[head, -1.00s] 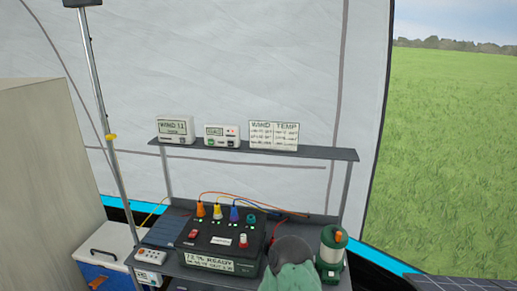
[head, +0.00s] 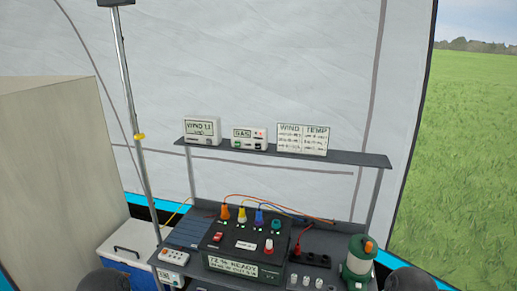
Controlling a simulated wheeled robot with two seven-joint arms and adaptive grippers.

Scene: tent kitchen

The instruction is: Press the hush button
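The gas alarm (head: 249,139), a small white box with a screen reading GAS, stands on the narrow upper shelf. It has a small green control (head: 237,144) at its lower left, a dark one (head: 259,146) at its lower right and a red spot at its upper right. Which of these is the hush button I cannot read. Dark rounded parts of mine show at the bottom left and bottom right, well below the shelf. No gripper fingers show, and nothing of mine touches the alarm.
A wind display (head: 202,131) and a wind-and-temp board (head: 302,140) flank the alarm on the shelf (head: 350,157). A cooler (head: 130,245) and tan block are left. The space before the shelf looks clear.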

